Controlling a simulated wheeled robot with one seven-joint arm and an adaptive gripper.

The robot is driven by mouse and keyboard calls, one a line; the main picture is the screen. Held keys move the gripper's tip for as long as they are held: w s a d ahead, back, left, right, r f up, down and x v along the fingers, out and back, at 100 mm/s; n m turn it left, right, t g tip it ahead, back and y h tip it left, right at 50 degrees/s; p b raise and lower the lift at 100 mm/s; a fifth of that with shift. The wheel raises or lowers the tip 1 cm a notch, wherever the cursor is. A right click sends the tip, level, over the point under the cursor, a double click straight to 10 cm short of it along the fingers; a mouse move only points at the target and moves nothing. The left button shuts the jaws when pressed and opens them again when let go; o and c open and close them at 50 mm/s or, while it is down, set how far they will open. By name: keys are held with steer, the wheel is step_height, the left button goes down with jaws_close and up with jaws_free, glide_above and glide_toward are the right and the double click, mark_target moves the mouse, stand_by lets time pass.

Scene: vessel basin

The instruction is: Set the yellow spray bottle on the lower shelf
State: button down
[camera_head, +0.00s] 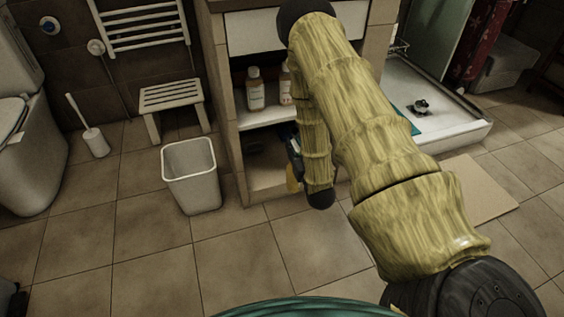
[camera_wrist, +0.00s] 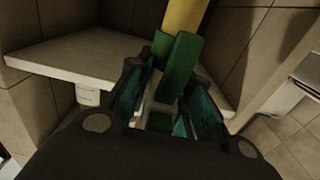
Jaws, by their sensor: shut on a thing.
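My gripper (camera_wrist: 165,100) is shut on the green head of the yellow spray bottle (camera_wrist: 184,14) in the wrist view. The bottle's yellow body points away from my gripper and runs out of the top of the picture. In the head view, a small yellow part of the bottle (camera_head: 292,180) shows below my gripper (camera_head: 293,155), left of my arm, in front of the cabinet's lower opening. The lower shelf (camera_head: 265,181) is partly hidden by my arm. I cannot tell whether the bottle touches it.
A white shelf board (camera_head: 264,117) above the lower opening carries white bottles (camera_head: 255,90); its edge also shows in the wrist view (camera_wrist: 70,55). A white bin (camera_head: 190,175) stands left of the cabinet, with a small stool (camera_head: 171,96) behind it. The floor in front is clear.

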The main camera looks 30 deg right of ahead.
steer(key=shift+w+d+f, duration=0.1)
steer(key=shift+d+f, duration=0.05)
steer(key=shift+f, duration=0.1)
steer(key=w+d+f+b, duration=0.2)
steer(key=w+b, duration=0.2)
steer(key=w, duration=0.3)
steer(key=w+d+f+b, duration=0.2)
steer(key=w+b, duration=0.2)
steer(key=w, duration=0.4)
steer(key=shift+d+f+b, duration=0.35)
steer(key=shift+f+b, duration=0.05)
steer(key=shift+f, duration=0.15)
steer(key=c, duration=1.3)
jaws_free()
